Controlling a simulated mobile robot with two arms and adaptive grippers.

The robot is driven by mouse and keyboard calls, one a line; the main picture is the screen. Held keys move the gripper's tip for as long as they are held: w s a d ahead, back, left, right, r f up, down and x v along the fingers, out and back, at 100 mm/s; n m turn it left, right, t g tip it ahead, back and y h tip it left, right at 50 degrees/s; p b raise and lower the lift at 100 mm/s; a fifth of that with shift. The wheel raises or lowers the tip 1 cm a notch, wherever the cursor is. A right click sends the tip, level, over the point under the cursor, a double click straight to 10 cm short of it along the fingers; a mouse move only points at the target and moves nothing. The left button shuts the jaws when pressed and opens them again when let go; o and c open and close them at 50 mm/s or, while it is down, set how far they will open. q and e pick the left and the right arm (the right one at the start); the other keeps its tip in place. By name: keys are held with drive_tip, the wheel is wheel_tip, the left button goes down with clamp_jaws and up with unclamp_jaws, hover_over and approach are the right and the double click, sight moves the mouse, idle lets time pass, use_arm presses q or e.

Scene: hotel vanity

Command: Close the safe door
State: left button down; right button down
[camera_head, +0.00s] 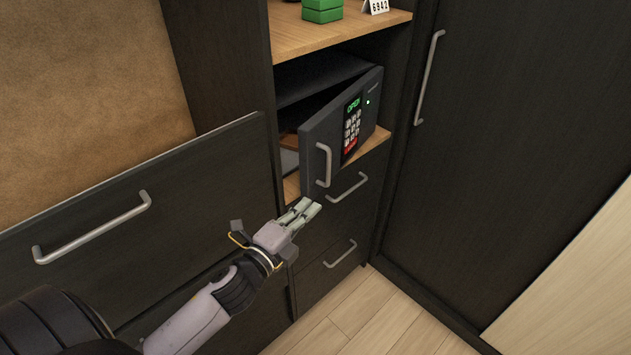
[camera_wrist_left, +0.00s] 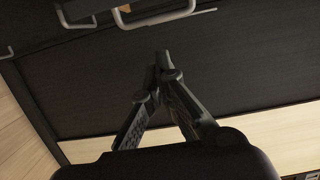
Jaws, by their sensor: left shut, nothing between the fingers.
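The dark safe stands in a shelf niche in the head view, and its safe door (camera_head: 341,122) is swung partly open. The door carries a lit green "OPEN" display, a keypad (camera_head: 352,132) and a grey bar handle (camera_head: 324,165) near its free edge. My left gripper (camera_head: 309,207) is below and slightly left of the door handle, apart from it. Its fingers are shut and empty; they also show together in the left wrist view (camera_wrist_left: 163,64). My right gripper is not in view.
Drawers with bar handles (camera_head: 349,187) lie under the niche. A tall dark cabinet door (camera_head: 500,130) stands at the right. A green box (camera_head: 322,10) and a number sign (camera_head: 375,6) sit on the shelf above. A wide drawer front (camera_head: 150,220) is at the left.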

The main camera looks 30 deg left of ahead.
use_arm(q)
drive_tip(key=w+a+n+y+p, duration=0.2)
drive_tip(key=w+n+y+p, duration=0.1)
drive_tip(key=w, duration=0.7)
drive_tip(key=shift+w+r+y+p, duration=0.25)
drive_tip(key=shift+y+p, duration=0.45)
drive_tip(key=shift+y, duration=0.2)
